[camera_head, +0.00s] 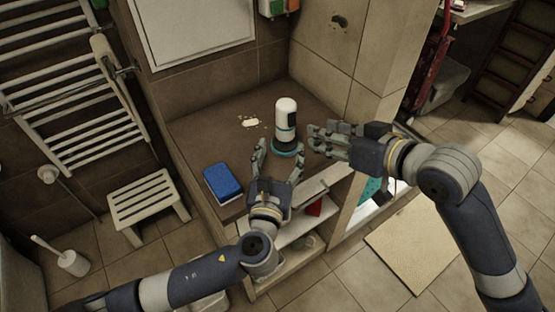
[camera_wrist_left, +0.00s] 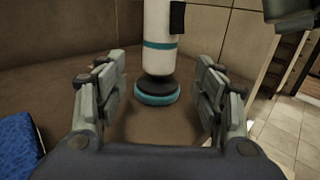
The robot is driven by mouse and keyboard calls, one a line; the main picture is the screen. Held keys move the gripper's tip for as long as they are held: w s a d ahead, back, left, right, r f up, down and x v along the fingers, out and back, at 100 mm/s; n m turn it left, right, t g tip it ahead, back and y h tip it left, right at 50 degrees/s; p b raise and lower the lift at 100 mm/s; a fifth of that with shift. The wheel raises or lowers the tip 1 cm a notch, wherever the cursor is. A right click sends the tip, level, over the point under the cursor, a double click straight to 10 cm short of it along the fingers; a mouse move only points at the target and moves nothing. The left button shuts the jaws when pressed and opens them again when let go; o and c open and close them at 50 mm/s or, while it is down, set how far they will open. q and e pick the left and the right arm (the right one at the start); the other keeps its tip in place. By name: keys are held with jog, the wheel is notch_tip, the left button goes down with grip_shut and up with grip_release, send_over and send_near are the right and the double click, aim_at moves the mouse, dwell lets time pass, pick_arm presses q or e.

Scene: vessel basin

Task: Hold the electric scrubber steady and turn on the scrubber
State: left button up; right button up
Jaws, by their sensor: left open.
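The electric scrubber (camera_head: 286,119) stands upright on the brown counter. It has a white body, a dark panel, a teal band and a teal-edged round base; it also shows in the left wrist view (camera_wrist_left: 157,43). My left gripper (camera_head: 280,160) is open in front of it. Its fingers (camera_wrist_left: 155,100) are spread to either side of the scrubber's base in the wrist view, with space between them and it. My right gripper (camera_head: 318,139) is to the right of the scrubber, fingers pointing left, apparently open and empty. Part of it shows at the wrist view's top right.
A blue sponge-like block (camera_head: 222,182) lies on the counter (camera_head: 190,135) to the left. A small white piece with crumbs (camera_head: 251,122) lies behind. Tiled walls close the back. A slatted stool (camera_head: 147,200) stands on the floor at left.

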aim_at(284, 136)
pick_arm(q)
jog(key=w, duration=0.5)
jog(key=w+d, duration=0.1)
jog(key=w, duration=0.2)
jog(key=shift+w, duration=0.25)
jog(key=c, duration=1.3)
jog(key=shift+c, duration=0.2)
pick_arm(e)
jog(key=shift+d+f, duration=0.1)
jog(key=shift+f, duration=0.05)
jog(key=c, duration=0.8)
jog(key=shift+w+d+f+n, duration=0.1)
jog(key=shift+d+f+n, duration=0.1)
jog(key=shift+n, duration=0.2)
jog(key=s+f+n+t, duration=0.2)
jog(key=s+n+t, duration=0.2)
jog(key=n, duration=1.4)
jog(key=shift+s+f, duration=0.2)
jog(key=shift+s, duration=1.3)
